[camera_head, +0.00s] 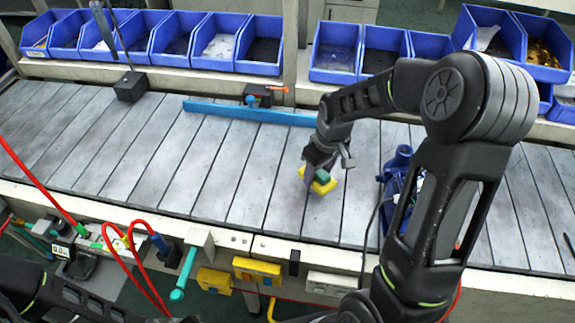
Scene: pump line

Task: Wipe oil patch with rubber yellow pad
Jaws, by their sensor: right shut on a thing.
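The rubber yellow pad (325,186) has a green grip on top and is at the middle of the grey slatted line (205,165). My right gripper (322,168) is shut on the pad's green grip from above. The pad is at or just above the slats; I cannot tell whether it touches them. I cannot make out an oil patch; it may be hidden under the pad or behind my right arm. Part of my left arm shows at the bottom left, with its gripper out of view.
A blue pump (394,176) stands right of the pad, partly hidden by my right arm. A blue bar (240,112), a black box with an orange handle (262,95) and another black box (131,87) lie toward the back. Blue bins (334,60) line the shelf. The left slats are clear.

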